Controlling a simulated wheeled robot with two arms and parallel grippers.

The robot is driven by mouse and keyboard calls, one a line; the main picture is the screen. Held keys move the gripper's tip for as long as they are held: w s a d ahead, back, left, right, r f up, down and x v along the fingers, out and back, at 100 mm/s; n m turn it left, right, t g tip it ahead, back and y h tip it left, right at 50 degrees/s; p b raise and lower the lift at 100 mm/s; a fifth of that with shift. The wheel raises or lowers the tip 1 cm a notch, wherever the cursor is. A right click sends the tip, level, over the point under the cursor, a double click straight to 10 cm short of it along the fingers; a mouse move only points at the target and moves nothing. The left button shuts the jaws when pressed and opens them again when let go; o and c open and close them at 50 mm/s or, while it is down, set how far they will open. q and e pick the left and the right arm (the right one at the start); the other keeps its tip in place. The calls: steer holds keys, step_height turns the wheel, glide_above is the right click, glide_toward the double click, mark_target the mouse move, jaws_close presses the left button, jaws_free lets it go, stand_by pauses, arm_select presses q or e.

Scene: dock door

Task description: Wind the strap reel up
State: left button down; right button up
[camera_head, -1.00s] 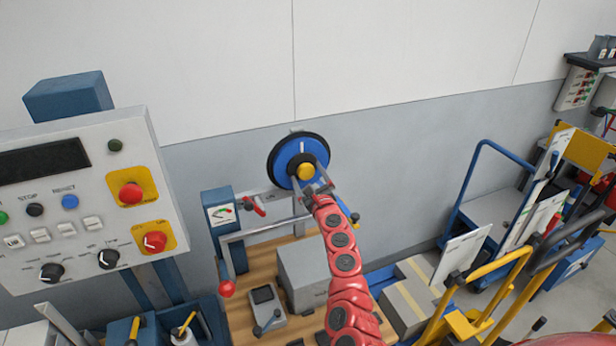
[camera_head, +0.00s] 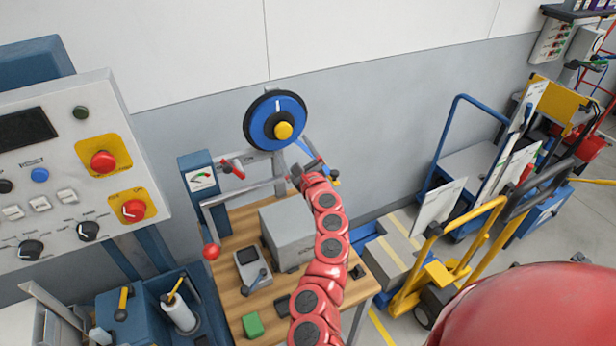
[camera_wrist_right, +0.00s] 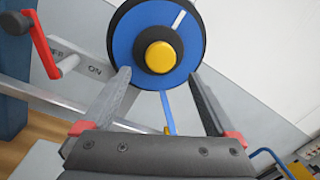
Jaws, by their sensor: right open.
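The strap reel (camera_head: 262,125) is a blue disc with a black rim, mounted on a frame at the back of the bench. A yellow knob (camera_head: 283,130) sticks out from its middle, and a white mark on its face points up. A blue strap hangs from the reel in the right wrist view (camera_wrist_right: 168,112). My right gripper (camera_head: 308,167) is open and empty, below and right of the reel in the head view. In the right wrist view its two fingers (camera_wrist_right: 160,76) are spread below the yellow knob (camera_wrist_right: 160,57), with nothing between them but background and strap. My left gripper is not in view.
A grey box (camera_head: 287,234) sits on the wooden bench below. A control panel (camera_head: 60,170) fills the left. A yellow truck (camera_head: 450,265) stands right.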

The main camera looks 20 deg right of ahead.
steer(key=s+b, duration=0.1)
steer(key=s, duration=0.8)
steer(key=shift+s+a+f+b, duration=0.15)
steer(key=shift+s+f+b, duration=0.15)
steer(key=shift+s+f, duration=0.1)
